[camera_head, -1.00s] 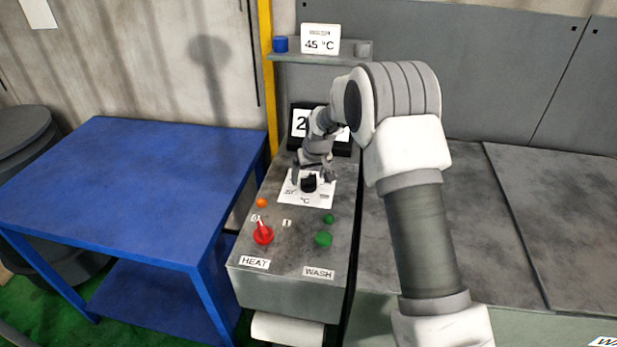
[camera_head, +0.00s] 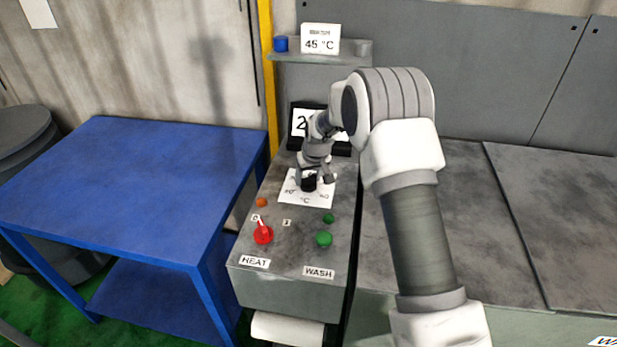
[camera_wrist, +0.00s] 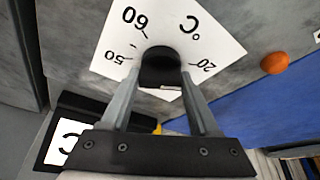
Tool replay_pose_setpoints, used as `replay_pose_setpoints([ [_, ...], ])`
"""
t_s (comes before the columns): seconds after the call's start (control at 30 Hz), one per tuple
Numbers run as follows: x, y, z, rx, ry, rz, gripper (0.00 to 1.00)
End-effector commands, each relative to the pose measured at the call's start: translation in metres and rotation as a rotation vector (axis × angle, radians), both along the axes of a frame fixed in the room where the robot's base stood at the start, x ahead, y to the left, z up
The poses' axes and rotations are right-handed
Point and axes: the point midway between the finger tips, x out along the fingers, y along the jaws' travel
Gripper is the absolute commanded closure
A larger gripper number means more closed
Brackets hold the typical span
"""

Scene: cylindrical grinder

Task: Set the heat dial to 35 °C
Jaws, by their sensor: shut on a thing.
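The heat dial is a black knob (camera_wrist: 160,66) on a white scale card (camera_wrist: 112,45) marked in °C; 20, 50 and 60 can be read in the wrist view. The knob also shows in the head view (camera_head: 309,184), on top of the grey control box (camera_head: 290,285). My gripper (camera_wrist: 163,76) is shut on the knob, one finger on each side. I cannot make out the knob's pointer or its setting.
A red rotary switch (camera_head: 263,234), a green button (camera_head: 323,239) and small orange (camera_head: 262,202) and green lamps sit in front of the dial. A card reading 45 °C (camera_head: 320,39) stands on the shelf behind. A blue table (camera_head: 130,190) at left is bare.

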Motion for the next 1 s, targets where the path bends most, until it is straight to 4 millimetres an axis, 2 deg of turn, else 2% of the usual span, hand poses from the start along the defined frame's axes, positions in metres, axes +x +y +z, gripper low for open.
replay_pose_setpoints([
  [0.27, -0.0004, 0.0005, -0.0007, -0.002, 0.000, -0.041, 0.94],
  [0.47, -0.0005, 0.0013, -0.0017, -0.003, 0.000, -0.150, 0.94],
  [1.0, -0.0001, 0.0011, -0.0011, -0.003, -0.001, -0.647, 0.94],
])
